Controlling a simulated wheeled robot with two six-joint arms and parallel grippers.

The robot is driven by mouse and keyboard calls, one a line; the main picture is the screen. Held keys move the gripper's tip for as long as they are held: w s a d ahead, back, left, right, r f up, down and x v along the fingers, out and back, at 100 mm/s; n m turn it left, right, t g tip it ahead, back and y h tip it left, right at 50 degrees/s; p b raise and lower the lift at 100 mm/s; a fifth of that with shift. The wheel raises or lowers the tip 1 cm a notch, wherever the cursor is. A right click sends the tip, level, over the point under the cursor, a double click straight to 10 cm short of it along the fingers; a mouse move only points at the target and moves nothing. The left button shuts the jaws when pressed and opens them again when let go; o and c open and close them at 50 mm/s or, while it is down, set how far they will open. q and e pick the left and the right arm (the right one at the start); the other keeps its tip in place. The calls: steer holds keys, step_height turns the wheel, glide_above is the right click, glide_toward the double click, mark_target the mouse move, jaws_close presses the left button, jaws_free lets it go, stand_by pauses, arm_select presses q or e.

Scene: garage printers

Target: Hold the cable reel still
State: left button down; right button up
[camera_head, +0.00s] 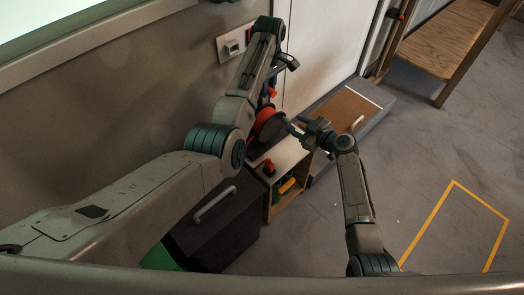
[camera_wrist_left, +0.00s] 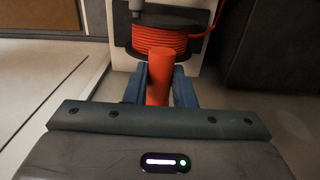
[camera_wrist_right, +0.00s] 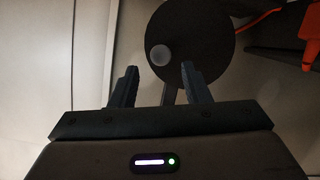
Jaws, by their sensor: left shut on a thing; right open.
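The cable reel (camera_head: 267,122), wound with orange cord, stands on a small cabinet by the wall. Its dark flanges and orange cord (camera_wrist_left: 162,45) show in the left wrist view. My left gripper (camera_head: 271,93) is shut on an upright orange cylinder (camera_wrist_left: 160,75), in front of the reel in that view. Whether the cylinder joins the reel is unclear. My right gripper (camera_head: 296,127) is open at the reel's right side. In the right wrist view, the reel's dark disc (camera_wrist_right: 205,30) lies ahead, with its pale round knob (camera_wrist_right: 159,54) between the open fingers, apparently untouched.
The cabinet (camera_head: 288,157) bears a red piece (camera_head: 268,167) and holds coloured items. A dark box with a pale handle (camera_head: 213,204) stands in front. A grey platform with a brown panel (camera_head: 346,108) lies right. The wall socket (camera_head: 234,42) is behind.

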mark_target(289, 123)
steer(key=shift+x, duration=2.45)
steer(key=shift+s, duration=0.1)
steer(key=shift+f, duration=0.1)
steer(key=c, duration=0.6)
